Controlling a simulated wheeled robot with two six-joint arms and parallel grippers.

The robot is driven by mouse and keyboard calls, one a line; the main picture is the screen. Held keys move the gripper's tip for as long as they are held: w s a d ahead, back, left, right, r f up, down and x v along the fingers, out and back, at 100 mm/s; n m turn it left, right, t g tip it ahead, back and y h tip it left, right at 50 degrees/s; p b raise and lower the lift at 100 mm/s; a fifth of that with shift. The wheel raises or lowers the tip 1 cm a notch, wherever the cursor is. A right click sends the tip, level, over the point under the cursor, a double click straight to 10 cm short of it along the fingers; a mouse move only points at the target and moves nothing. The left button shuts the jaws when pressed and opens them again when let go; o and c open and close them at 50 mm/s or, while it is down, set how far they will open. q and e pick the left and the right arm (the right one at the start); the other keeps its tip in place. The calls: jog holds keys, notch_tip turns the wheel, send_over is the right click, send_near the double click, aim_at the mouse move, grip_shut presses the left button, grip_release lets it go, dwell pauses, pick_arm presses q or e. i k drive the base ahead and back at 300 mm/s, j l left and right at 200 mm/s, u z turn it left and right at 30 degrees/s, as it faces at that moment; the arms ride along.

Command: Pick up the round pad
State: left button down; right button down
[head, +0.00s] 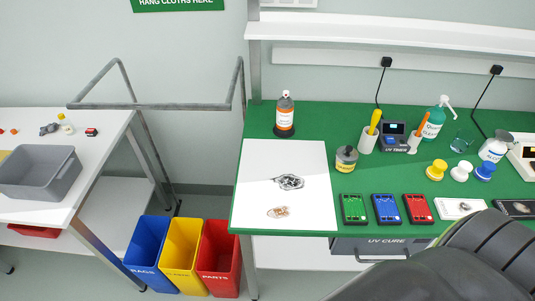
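No plain round pad can be told for certain. Three round knobbed pieces stand in a row on the green bench top: a yellow one (436,170), a white one (461,171) and a blue one (485,171). On the white sheet (260,180) at the bench's left lie a grey-black crumpled-looking item (290,182) and a small brown-orange roundish item (279,212). Neither of my grippers shows in the head view.
A dark curved body (480,255) hides the bench's lower right. Red, blue and green boxes (387,209), bottles (285,115) and cups stand on the bench. Bins (182,255) stand left of it, beside a white table with a grey crate (40,172).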

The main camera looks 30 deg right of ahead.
aim_at(459, 173)
jog(key=z, duration=2.45)
